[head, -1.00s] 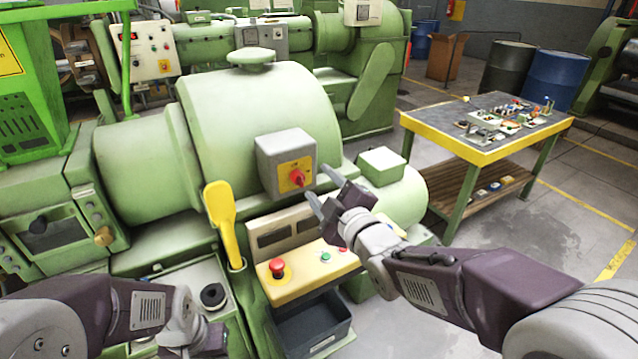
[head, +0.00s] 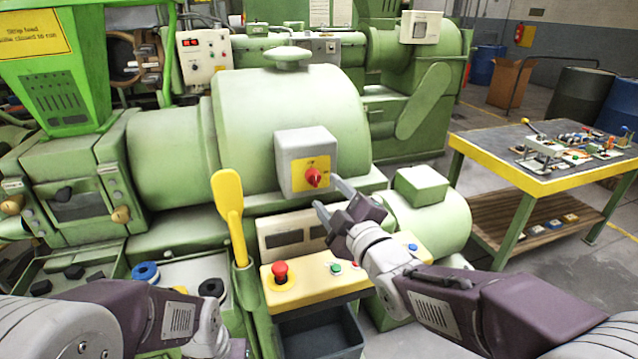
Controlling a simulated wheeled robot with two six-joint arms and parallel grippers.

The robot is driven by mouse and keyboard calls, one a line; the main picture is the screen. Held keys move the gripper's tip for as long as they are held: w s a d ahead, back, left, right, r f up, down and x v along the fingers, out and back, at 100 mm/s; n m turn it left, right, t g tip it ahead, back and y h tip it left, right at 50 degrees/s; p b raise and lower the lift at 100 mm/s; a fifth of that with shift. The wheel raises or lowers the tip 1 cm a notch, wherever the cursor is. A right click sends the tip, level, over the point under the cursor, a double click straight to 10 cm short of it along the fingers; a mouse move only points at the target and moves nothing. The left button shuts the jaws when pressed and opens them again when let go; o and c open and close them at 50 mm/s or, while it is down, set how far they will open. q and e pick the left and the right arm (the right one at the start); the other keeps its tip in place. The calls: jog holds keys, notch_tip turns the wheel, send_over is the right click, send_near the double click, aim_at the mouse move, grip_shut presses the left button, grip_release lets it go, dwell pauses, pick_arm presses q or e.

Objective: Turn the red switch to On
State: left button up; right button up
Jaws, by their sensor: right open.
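The red switch (head: 314,177) is a rotary knob on a yellow plate, on the front of a grey box (head: 305,146) fixed to the green machine. Its On and Off lettering is too small to read. My right gripper (head: 332,195) is open and empty, its two fingers pointing up and left just right of and below the knob. It looks apart from the knob, though the exact gap is hard to judge. My left arm (head: 150,315) is low at the left; its gripper fingers are not visible.
A yellow lever (head: 230,205) stands left of the switch box. Below is a control panel (head: 330,280) with a red mushroom button (head: 280,272). A green block (head: 422,186) sits at the right. A yellow-edged table (head: 500,165) with small parts stands farther right.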

aim_at(318, 182)
jog(key=x, duration=0.6)
jog(key=shift+a+p, duration=0.1)
jog(key=shift+p, duration=0.25)
grip_shut()
